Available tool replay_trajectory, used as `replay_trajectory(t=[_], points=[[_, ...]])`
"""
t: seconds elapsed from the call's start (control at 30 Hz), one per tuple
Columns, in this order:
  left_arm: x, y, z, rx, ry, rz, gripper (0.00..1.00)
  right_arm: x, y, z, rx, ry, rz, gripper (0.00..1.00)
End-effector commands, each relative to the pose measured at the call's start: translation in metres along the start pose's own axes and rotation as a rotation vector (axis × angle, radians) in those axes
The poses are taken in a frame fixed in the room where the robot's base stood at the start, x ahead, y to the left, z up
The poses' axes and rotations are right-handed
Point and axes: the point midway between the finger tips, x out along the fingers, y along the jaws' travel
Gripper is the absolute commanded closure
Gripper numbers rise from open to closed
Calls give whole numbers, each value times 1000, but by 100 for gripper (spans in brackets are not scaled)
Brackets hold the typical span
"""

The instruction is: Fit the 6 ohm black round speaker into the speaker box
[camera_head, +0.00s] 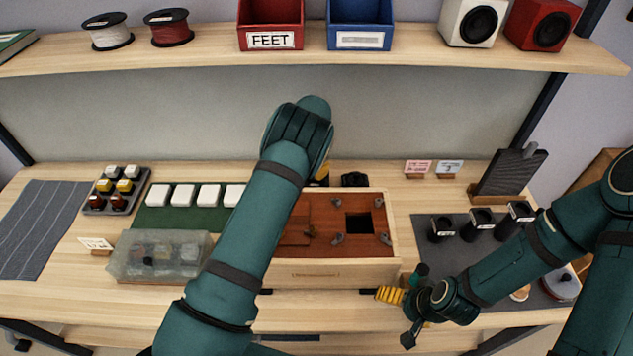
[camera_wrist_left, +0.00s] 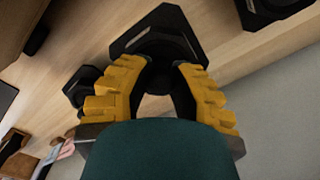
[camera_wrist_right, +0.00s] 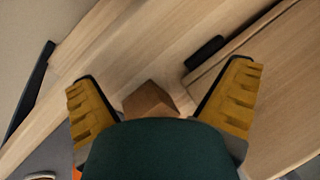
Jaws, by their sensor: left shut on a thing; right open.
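The speaker box (camera_head: 330,272) is a pale wooden box with a reddish-brown top panel, a square dark opening and several small grey clips. My left arm reaches across it. My left gripper (camera_head: 322,174) is behind the box, mostly hidden by the arm. In the left wrist view it is shut on a black speaker (camera_wrist_left: 158,30) with an angular flange; no ohm marking is readable. Another black speaker (camera_head: 354,180) stands behind the box, to the right of the gripper. My right gripper (camera_head: 402,308) is open and empty by the table's front edge, right of the box.
Labelled black cups (camera_head: 441,229) stand on a dark mat at right. Two small cards (camera_head: 418,168) stand behind. A clear lidded case (camera_head: 160,255), white blocks on a green mat and a tray of switches (camera_head: 116,190) lie left. The shelf above holds bins and box speakers.

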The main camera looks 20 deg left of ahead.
Motion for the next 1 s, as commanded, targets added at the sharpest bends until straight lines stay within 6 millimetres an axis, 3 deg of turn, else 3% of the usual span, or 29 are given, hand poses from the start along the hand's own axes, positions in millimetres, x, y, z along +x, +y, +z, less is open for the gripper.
replay_trajectory(t=[0.6, 1.0], points=[[-35, 0, 0, 0, 2, 0, 100, -13, -5, -2, 0, 0, 0, 0], [-40, 0, 0, 0, 1, 0, 100, -15, -6, -2, 0, 0, 0, 0]])
